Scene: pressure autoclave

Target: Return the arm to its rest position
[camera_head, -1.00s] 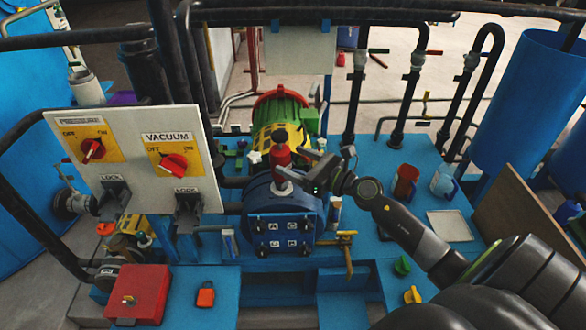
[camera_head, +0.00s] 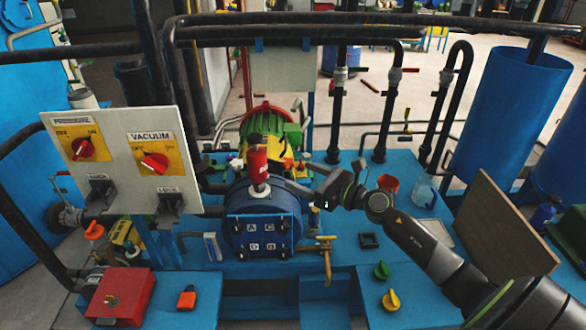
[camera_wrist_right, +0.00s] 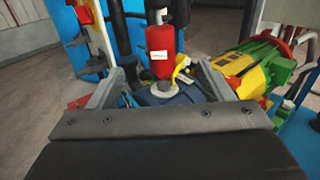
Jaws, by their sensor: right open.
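My right gripper (camera_head: 293,173) is open, just right of a red canister (camera_head: 257,165) that stands upright on top of the blue cylindrical vessel (camera_head: 235,225). In the right wrist view, the open fingers of the gripper (camera_wrist_right: 160,82) point toward the red canister (camera_wrist_right: 161,42), which appears between them and ahead of them. I see nothing held in the jaws. My right arm reaches in from the lower right. My left gripper is not in view.
A panel (camera_head: 122,165) with two red knobs stands at left. Behind the vessel is a green and yellow motor (camera_head: 270,125). A brown board (camera_head: 495,235) leans at right, near the arm. A red box (camera_head: 122,297) sits front left. Black pipes (camera_head: 340,28) cross overhead.

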